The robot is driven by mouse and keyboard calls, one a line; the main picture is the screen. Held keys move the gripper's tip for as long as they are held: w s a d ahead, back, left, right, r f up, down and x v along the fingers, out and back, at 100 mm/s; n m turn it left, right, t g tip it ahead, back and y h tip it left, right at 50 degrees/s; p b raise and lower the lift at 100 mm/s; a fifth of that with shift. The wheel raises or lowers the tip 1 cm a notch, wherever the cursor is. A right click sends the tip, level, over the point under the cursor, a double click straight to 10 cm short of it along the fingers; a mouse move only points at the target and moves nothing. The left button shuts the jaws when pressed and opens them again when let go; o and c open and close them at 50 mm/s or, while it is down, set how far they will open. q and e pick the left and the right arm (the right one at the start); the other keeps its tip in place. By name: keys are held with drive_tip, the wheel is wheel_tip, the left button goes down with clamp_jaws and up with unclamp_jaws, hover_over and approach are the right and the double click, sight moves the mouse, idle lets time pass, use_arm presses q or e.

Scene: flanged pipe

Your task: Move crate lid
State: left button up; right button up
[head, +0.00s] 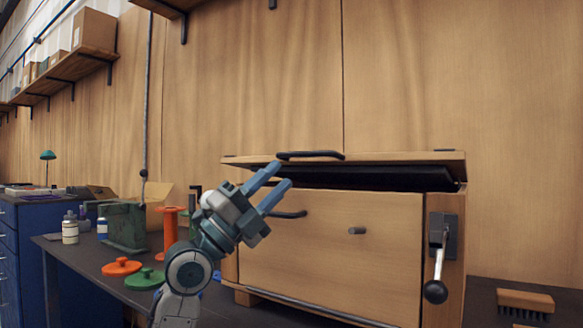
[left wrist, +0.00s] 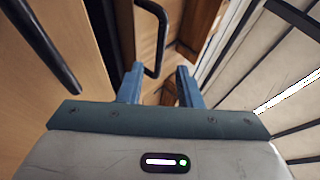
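A wooden crate (head: 330,245) stands on the dark bench. Its flat wooden lid (head: 405,157) lies over the top, with a dark band (head: 390,178) showing beneath its front edge. A black bar handle (head: 310,155) sits at the lid's front left. My left gripper (head: 281,176) is in front of the crate's upper left, pointing up toward this handle, its two blue fingers apart and nothing between them. In the left wrist view, a black handle (left wrist: 151,38) shows just beyond the open fingertips (left wrist: 160,70); contact cannot be told. My right gripper is out of view.
The crate front has another black handle (head: 289,214) and a knob (head: 357,230); a ball-ended lever (head: 436,290) is on its right side. A brush (head: 525,304) lies at right. An orange spool (head: 170,230), lids and a green metal box (head: 124,226) stand at left.

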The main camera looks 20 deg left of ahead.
use_arm(q)
drive_tip(key=shift+v, duration=1.45)
